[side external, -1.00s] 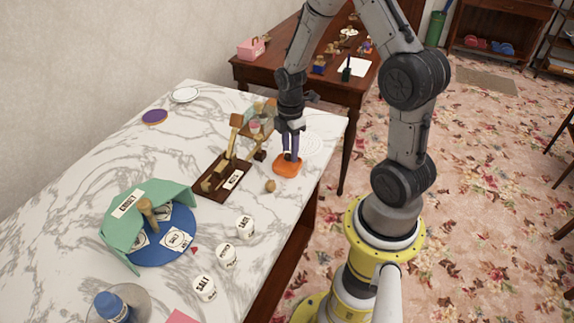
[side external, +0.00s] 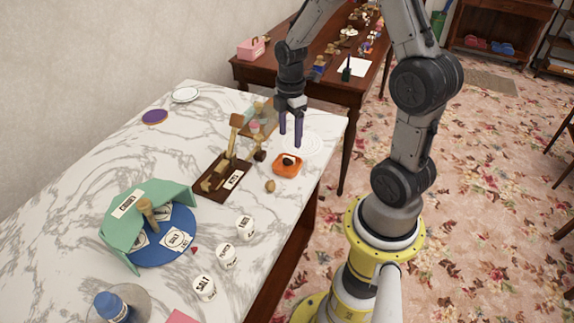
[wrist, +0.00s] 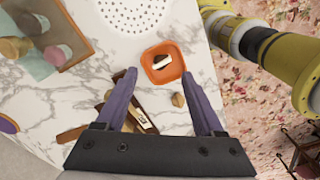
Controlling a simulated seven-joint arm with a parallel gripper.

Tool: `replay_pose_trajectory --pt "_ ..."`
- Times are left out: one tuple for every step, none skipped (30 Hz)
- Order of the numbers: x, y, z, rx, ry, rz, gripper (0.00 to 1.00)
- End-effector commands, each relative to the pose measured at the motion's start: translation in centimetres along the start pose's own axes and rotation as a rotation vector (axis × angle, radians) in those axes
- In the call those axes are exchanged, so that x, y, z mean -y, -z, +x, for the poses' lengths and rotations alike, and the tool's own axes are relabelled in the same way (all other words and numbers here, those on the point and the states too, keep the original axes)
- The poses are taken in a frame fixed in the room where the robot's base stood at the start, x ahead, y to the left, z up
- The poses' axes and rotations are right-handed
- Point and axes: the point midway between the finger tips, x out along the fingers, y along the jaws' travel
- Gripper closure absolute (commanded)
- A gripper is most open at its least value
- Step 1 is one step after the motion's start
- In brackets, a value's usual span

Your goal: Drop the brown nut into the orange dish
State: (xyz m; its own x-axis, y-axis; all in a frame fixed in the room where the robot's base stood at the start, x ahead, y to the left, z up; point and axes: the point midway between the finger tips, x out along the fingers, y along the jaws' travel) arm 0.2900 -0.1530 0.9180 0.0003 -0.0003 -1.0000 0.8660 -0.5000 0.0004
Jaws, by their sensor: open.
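The orange dish (side external: 287,171) stands on the marble table near its right edge. A dark brown and cream piece (side external: 290,161) lies inside it; it also shows in the wrist view (wrist: 162,62), and it may be the brown nut. A rounder tan-brown nut (side external: 270,186) lies on the table just outside the dish, and in the wrist view (wrist: 178,99) it sits below the dish. My gripper (side external: 291,143) is above the dish with its purple fingers apart and nothing between them. In the wrist view my fingers (wrist: 158,75) point toward the dish.
A dark wooden board (side external: 208,190) with a wooden piece is left of the dish. A wooden-edged tray (side external: 257,130) with small items stands behind. A white perforated mat (side external: 306,144) lies behind the dish.

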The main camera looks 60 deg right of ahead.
Motion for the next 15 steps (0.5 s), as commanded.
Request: replay_pose_trajectory --pt "-0.2 0.0 -1.3 0.000 -0.008 0.000 0.30" --pt "-0.2 0.0 -1.9 0.000 -0.007 0.000 0.30" --pt "-0.1 0.0 -2.8 0.000 -0.008 0.000 0.30" --pt "-0.1 0.0 -3.4 0.000 -0.007 0.000 0.30" --pt "-0.1 0.0 -3.9 0.000 -0.005 0.000 0.30" --pt "-0.1 0.0 -4.6 0.000 -0.005 0.000 0.30" --pt "-0.1 0.0 -5.1 0.000 -0.006 0.000 0.30" --pt "-0.1 0.0 -5.6 0.000 -0.005 0.000 0.30" --pt "-0.1 0.0 -6.1 0.000 -0.004 0.000 0.30" --pt "-0.1 0.0 -6.4 0.000 -0.003 0.000 0.30" --pt "-0.1 0.0 -6.7 0.000 -0.002 0.000 0.30" --pt "-0.1 0.0 -7.0 0.000 -0.002 0.000 0.30" --pt "0.0 0.0 -7.2 0.000 -0.001 0.000 0.30" --pt "0.0 0.0 -7.4 0.000 0.000 0.000 0.30" --pt "0.0 0.0 -7.5 0.000 -0.001 0.000 0.30"
